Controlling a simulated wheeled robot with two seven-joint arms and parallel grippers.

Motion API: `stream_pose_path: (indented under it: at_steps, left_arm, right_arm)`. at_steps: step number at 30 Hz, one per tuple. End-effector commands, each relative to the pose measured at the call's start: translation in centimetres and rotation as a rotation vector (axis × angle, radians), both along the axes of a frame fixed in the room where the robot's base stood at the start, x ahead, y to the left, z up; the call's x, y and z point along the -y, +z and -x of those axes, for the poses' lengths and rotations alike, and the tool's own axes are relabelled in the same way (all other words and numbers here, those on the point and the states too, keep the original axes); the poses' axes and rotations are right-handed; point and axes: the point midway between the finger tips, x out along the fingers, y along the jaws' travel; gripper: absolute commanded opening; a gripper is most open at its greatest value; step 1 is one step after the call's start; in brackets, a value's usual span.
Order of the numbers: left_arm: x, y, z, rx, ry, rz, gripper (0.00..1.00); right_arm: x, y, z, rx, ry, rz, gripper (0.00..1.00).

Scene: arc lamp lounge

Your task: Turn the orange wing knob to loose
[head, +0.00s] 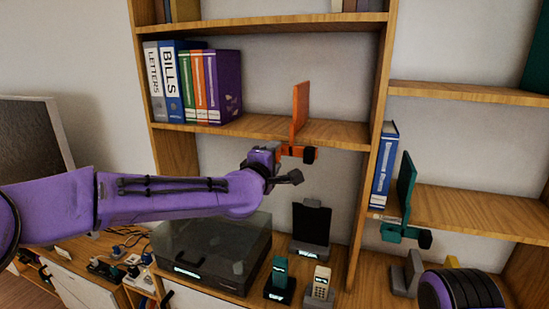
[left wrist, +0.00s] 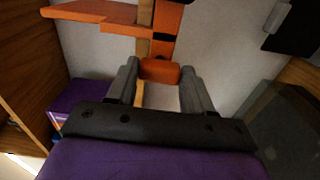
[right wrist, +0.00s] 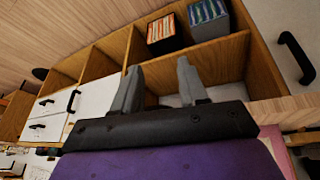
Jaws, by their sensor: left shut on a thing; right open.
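The orange clamp (head: 299,112), with an upright orange panel, is fixed at the front edge of the middle shelf in the head view. Its orange wing knob (left wrist: 160,71) sits between the grey fingertips of my left gripper (left wrist: 159,80) in the left wrist view. The gripper is shut on the knob; the fingers touch its sides. In the head view my left gripper (head: 277,160) reaches the clamp from below left and partly hides the knob. My right gripper (right wrist: 158,78) is open and empty, facing a low cabinet.
A similar teal clamp (head: 405,187) is on the right shelf's edge. Binders (head: 225,85) stand left of the orange clamp. Below are a dark-lidded box (head: 212,250), a dark stand (head: 310,228) and two handsets (head: 320,284). The right wrist view shows a wooden cubby cabinet (right wrist: 240,60).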

Motion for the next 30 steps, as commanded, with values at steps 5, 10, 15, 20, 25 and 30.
stream_pose_path:
  at_steps: [5, 10, 15, 20, 25, 30]
  left_arm:
    - [0.0, -0.2, 0.0, -0.002, -0.002, -0.004, 0.67]
    - [0.0, -0.1, 0.0, -0.001, -0.001, -0.003, 0.77]
    - [0.0, -0.2, 0.2, -0.001, -0.001, -0.001, 0.77]
    - [-0.8, -0.5, 2.6, 0.001, -0.002, -0.001, 0.77]
    - [-2.2, -0.5, 6.6, 0.002, -0.001, 0.000, 0.77]
    - [-3.0, -0.3, 9.4, -0.001, -0.002, -0.001, 0.77]
  right_arm:
    - [0.0, 0.0, 0.0, 0.000, 0.000, 0.000, 0.43]
    - [0.0, 0.0, 0.0, 0.000, 0.000, 0.000, 0.43]
    - [0.0, -0.2, 0.0, 0.000, 0.000, 0.000, 0.43]
    - [0.0, -1.8, 0.0, 0.000, 0.000, 0.000, 0.43]
    - [0.0, -3.5, 0.0, 0.000, 0.000, 0.000, 0.43]
    - [0.0, -4.3, 0.0, 0.000, 0.000, 0.000, 0.43]
